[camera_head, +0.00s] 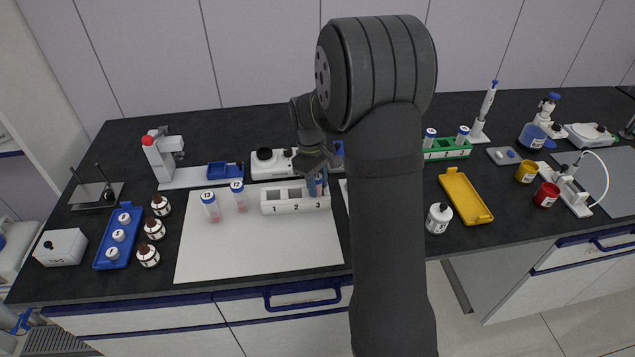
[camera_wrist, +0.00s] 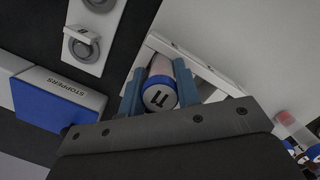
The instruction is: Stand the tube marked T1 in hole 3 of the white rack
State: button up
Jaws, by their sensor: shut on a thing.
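The white rack (camera_head: 296,207) stands on the pale mat, with holes numbered 1, 2 and 3 from left to right. My gripper (camera_head: 316,184) is at the rack's right end, over hole 3, with its blue fingers pointing down. In the wrist view my gripper (camera_wrist: 160,92) is shut on the tube T1 (camera_wrist: 160,94), whose white cap with a blue rim faces the camera. The tube's body runs down between the white rack walls (camera_wrist: 205,72); how deep it sits is hidden. Holes 1 and 2 look empty.
Two capped tubes, apparently T3 (camera_head: 211,207) and T2 (camera_head: 239,196), stand upright left of the rack on the mat (camera_head: 260,255). A blue stoppers box (camera_wrist: 58,100) and a white device (camera_head: 271,163) are behind the rack. The mat's front is clear.

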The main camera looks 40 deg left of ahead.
aim_at(318, 177)
jog(key=o, duration=1.1)
jog(key=shift+f, duration=0.15)
jog(key=shift+c, duration=0.2)
jog(key=r, duration=0.4)
jog(key=a+r, duration=0.1)
jog(key=r, duration=0.7)
jog(key=shift+a+r, duration=0.1)
jog(key=shift+a, duration=0.25)
jog(key=f, duration=0.4)
jog(key=d+f, duration=0.1)
jog(key=f, duration=0.6)
jog(key=shift+d+f, duration=0.4)
jog(key=shift+r, duration=1.9)
jog(key=shift+f, duration=0.1)
